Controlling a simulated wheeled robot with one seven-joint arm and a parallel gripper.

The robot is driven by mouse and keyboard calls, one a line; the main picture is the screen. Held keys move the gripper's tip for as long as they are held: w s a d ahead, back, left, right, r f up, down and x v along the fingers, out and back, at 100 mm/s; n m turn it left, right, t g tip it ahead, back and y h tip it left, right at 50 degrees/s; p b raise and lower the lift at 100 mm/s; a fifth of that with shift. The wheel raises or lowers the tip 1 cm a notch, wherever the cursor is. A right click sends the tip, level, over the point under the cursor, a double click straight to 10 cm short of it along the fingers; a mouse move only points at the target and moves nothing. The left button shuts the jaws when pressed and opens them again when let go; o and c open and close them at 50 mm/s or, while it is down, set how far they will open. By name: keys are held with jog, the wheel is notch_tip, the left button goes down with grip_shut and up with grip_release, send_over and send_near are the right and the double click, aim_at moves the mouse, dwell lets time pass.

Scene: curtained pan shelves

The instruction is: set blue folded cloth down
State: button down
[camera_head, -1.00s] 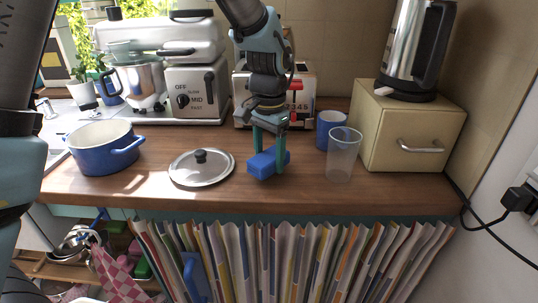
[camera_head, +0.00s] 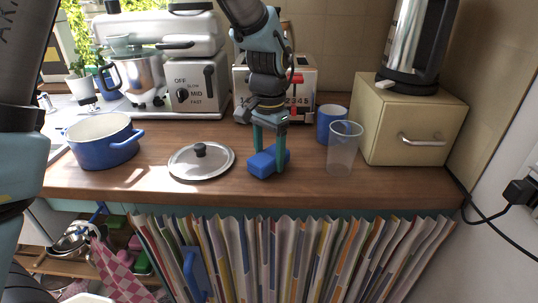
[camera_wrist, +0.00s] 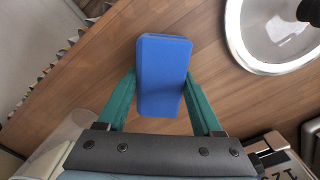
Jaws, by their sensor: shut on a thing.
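The blue folded cloth (camera_head: 262,163) is a small blue block shape at the front middle of the wooden counter, between the glass lid and the clear cup. My gripper (camera_head: 268,158) points down with its green fingers on either side of the cloth. In the wrist view the cloth (camera_wrist: 162,75) sits between the two fingertips (camera_wrist: 160,85), which are shut on it. The cloth looks at or just above the counter; I cannot tell whether its underside touches.
A glass lid (camera_head: 201,161) lies to the left and a clear cup (camera_head: 342,150) stands close on the right. A blue mug (camera_head: 331,124), toaster (camera_head: 303,85) and beige box (camera_head: 412,128) stand behind. A blue pot (camera_head: 103,152) is far left. The counter's front edge (camera_head: 330,198) is near.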

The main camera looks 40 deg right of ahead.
jog(key=shift+f, duration=0.3)
grip_release()
jog(key=shift+r, duration=0.1)
notch_tip(320, 180, up, 11)
jog(key=b, duration=0.2)
dwell(0.4)
jog(key=shift+c, duration=0.2)
grip_shut()
dwell(0.8)
dwell(0.6)
